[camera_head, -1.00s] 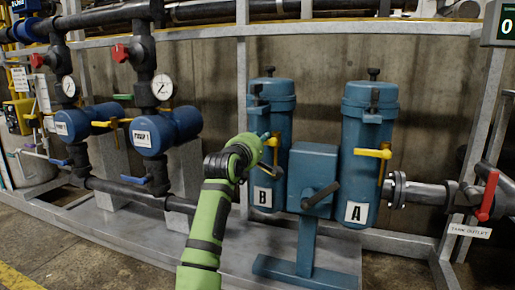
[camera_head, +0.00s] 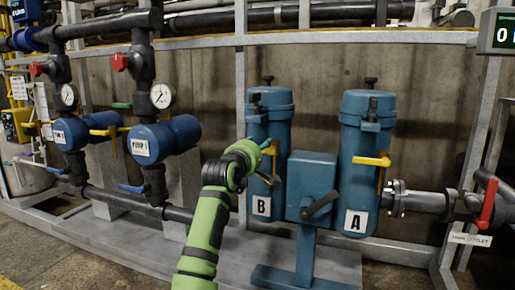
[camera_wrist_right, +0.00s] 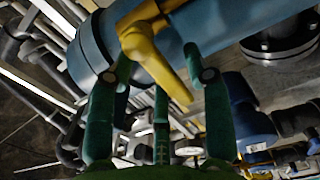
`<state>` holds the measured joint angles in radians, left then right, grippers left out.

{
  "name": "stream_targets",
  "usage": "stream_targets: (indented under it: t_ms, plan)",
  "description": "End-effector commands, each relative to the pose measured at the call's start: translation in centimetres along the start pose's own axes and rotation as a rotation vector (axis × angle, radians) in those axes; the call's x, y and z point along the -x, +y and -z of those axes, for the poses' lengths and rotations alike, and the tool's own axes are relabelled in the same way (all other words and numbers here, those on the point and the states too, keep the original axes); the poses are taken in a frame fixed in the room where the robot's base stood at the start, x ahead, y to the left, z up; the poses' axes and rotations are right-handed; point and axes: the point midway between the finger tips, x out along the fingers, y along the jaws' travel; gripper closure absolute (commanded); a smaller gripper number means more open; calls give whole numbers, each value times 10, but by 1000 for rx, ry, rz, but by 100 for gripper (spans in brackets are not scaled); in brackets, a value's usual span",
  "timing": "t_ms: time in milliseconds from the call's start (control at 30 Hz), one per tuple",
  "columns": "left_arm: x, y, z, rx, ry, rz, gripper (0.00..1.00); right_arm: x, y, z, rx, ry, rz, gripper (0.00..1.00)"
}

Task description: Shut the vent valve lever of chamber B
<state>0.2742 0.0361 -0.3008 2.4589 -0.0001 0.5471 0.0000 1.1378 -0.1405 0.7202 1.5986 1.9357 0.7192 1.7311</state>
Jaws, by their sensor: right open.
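Chamber B is the blue cylinder (camera_head: 270,110) with a white "B" label (camera_head: 262,206), left of chamber A. Its yellow vent valve lever (camera_head: 268,150) is partly hidden behind my right gripper (camera_head: 268,144). In the right wrist view the yellow lever (camera_wrist_right: 160,48) crosses the blue cylinder (camera_wrist_right: 92,58) and points down and right. My right gripper's green fingers (camera_wrist_right: 160,75) are open, with the lever in front of and between them. I cannot tell whether any finger touches it. My left gripper is not in view.
Chamber A (camera_head: 366,150) has its own yellow lever (camera_head: 372,160). A blue stand (camera_head: 312,185) with a dark handle (camera_head: 322,200) stands between the chambers. Blue pumps (camera_head: 160,140) and pipes are at the left. A red-handled outlet valve (camera_head: 487,204) is at the right.

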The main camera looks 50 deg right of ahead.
Motion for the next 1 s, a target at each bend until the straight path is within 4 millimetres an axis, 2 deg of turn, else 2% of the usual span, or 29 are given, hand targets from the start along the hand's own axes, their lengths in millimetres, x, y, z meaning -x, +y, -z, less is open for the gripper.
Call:
stream_targets:
  t_ms: [167, 400, 567, 1000]
  plan:
    - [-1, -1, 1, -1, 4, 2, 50, 11, -1, 1, 1, 1, 1, 50]
    - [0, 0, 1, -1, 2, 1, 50, 52, -1, 1, -1, 2, 1, 50]
    - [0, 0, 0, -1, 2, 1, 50, 70, 0, 1, -1, 1, 0, 50]
    - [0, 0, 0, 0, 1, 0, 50, 75, 0, 0, 0, 0, 0, 50]
